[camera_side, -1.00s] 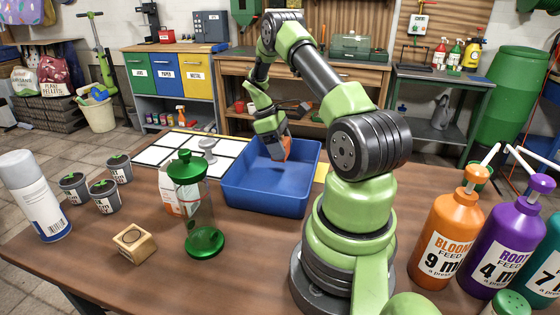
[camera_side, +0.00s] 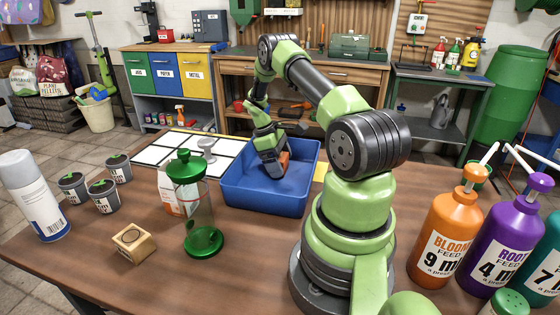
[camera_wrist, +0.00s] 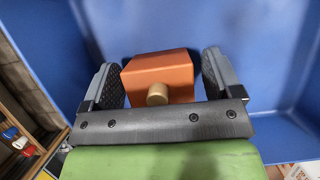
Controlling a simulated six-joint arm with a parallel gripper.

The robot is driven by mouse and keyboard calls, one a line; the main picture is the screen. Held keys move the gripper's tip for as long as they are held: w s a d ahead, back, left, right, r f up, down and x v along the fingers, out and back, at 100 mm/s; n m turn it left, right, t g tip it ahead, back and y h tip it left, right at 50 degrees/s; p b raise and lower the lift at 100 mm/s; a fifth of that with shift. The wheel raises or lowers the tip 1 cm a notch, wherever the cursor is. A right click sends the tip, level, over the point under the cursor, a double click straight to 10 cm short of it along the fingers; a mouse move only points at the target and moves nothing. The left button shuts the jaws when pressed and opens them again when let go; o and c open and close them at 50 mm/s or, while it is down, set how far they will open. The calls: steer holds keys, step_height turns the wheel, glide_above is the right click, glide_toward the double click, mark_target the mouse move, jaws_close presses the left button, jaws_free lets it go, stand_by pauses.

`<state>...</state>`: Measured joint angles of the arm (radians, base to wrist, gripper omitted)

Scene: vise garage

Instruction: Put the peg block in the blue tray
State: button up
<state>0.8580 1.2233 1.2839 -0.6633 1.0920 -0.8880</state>
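The peg block is an orange block (camera_wrist: 160,72) with a round wooden peg on its near face. In the side view the block (camera_side: 284,161) is low inside the blue tray (camera_side: 250,196), partly hidden by my gripper (camera_side: 276,172). In the wrist view my gripper (camera_wrist: 163,85) has one finger on each side of the block. Narrow gaps show between block and fingers, so it looks open around the block. The block seems at or near the tray floor; exact contact cannot be told.
A green-capped glass jar (camera_side: 203,215) stands left of the tray's front. A wooden block with a hole (camera_side: 134,243), small plant pots (camera_side: 104,196) and a spray can (camera_side: 36,194) are farther left. Pump bottles (camera_side: 446,239) stand at the right.

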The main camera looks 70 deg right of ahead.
steer(key=shift+r, duration=0.1)
steer(key=v, duration=1.2)
steer(key=w+a+r+m+t+h, duration=0.1)
steer(key=w+a+r+t, duration=0.15)
steer(key=a+r, duration=0.55)
steer(key=w+a+r+t, duration=0.1)
steer(key=a+r+t, duration=0.2)
steer(key=a+r, duration=0.45)
steer(key=s+a+r+m+t+y, duration=0.3)
steer(key=s+a+t, duration=0.3)
steer(key=s+a, duration=0.6)
steer(key=a, duration=0.4)
steer(key=shift+s+a, duration=0.4)
